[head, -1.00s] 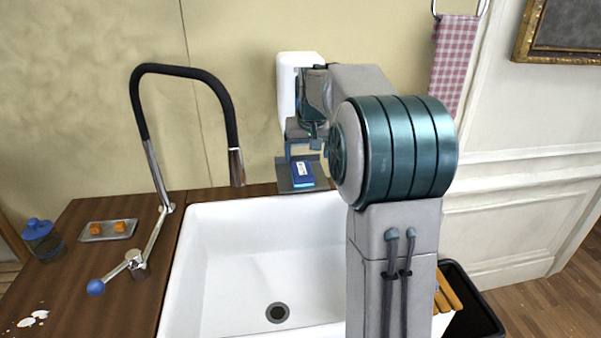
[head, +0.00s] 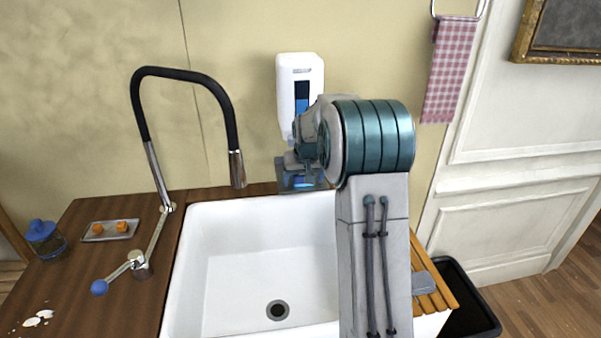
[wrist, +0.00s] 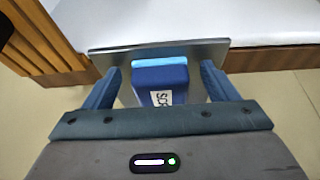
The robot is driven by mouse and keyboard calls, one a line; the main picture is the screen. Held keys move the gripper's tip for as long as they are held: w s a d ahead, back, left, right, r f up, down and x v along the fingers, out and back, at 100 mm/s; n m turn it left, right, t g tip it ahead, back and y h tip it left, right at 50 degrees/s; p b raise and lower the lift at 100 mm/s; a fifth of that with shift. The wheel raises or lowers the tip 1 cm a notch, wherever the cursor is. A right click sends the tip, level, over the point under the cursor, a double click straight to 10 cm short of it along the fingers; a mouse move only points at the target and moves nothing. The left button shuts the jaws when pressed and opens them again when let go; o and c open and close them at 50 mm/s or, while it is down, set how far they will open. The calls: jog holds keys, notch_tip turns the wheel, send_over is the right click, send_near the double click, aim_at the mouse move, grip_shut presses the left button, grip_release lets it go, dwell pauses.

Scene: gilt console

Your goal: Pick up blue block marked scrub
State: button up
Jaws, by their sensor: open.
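The blue block (wrist: 160,78) has a lighter blue top layer and a white label with dark letters, only partly readable, starting "SC". It rests on a grey metal shelf (wrist: 215,47) behind the sink. In the head view my gripper (head: 304,174) is right over it and hides most of it; a strip of blue block (head: 302,184) shows below. In the wrist view my gripper (wrist: 160,82) is open, with one finger on each side of the block and a visible gap on both sides.
The white sink (head: 235,270) lies in front. A black tap (head: 185,72) arches at left. A white dispenser (head: 300,85) hangs on the wall just behind my gripper. A tray (head: 96,236) with orange pieces and a blue-lidded jar (head: 43,240) stand on the left counter.

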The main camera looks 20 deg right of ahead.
jog(key=c, duration=1.1)
jog(key=shift+o, duration=0.2)
jog(key=shift+s+r+b, duration=0.2)
jog(key=shift+r+b, duration=0.2)
jog(key=shift+r, duration=0.15)
notch_tip(320, 180, up, 6)
jog(key=s+a+b, duration=0.2)
jog(key=s, duration=0.7)
jog(key=s+a+b, duration=0.2)
jog(key=s+b, duration=0.1)
jog(key=s, duration=0.7)
jog(key=shift+s, duration=0.15)
